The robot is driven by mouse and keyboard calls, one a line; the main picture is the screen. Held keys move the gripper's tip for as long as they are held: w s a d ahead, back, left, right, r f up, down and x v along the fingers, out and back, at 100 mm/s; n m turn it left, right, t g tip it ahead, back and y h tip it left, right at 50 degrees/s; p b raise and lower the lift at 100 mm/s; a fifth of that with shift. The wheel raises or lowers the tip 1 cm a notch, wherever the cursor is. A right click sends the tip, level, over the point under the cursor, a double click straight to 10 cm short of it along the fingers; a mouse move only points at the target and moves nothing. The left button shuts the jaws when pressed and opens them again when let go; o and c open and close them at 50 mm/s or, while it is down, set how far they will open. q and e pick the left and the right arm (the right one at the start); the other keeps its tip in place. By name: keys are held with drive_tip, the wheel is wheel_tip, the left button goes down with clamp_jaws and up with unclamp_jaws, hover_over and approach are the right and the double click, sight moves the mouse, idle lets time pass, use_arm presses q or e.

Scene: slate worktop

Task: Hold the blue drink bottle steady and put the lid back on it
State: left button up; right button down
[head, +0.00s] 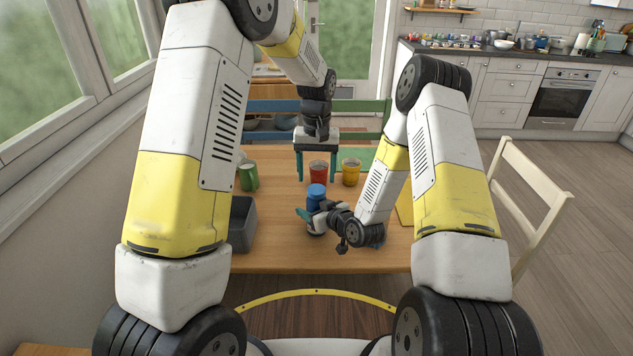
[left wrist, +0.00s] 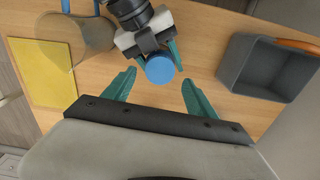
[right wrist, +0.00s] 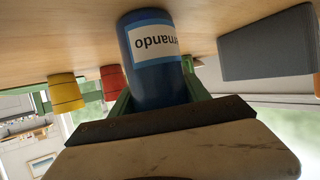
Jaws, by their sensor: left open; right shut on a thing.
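The blue drink bottle (head: 316,203) stands upright on the wooden table, with a white label that shows in the right wrist view (right wrist: 155,60). Its top is a lighter blue, plain disc (left wrist: 160,68) that looks like the lid on the bottle; I cannot tell if it is seated. My right gripper (head: 314,216) is shut around the bottle's body from the side. My left gripper (head: 317,172) points down, open and empty, its fingers apart above the bottle. In the left wrist view the disc lies just beyond and between the open fingertips (left wrist: 158,80).
A grey bin (head: 242,225) and a green can (head: 249,178) stand left of the bottle. A red cup (head: 318,173) and a yellow cup (head: 351,172) stand behind it. A yellow sheet (head: 405,208) lies to the right.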

sight(317, 189)
use_arm(q)
drive_tip(key=shift+r, duration=0.1)
wheel_tip(317, 189, up, 4)
drive_tip(key=n, duration=0.5)
drive_tip(key=shift+f, duration=0.25)
drive_tip(key=shift+f, duration=4.05)
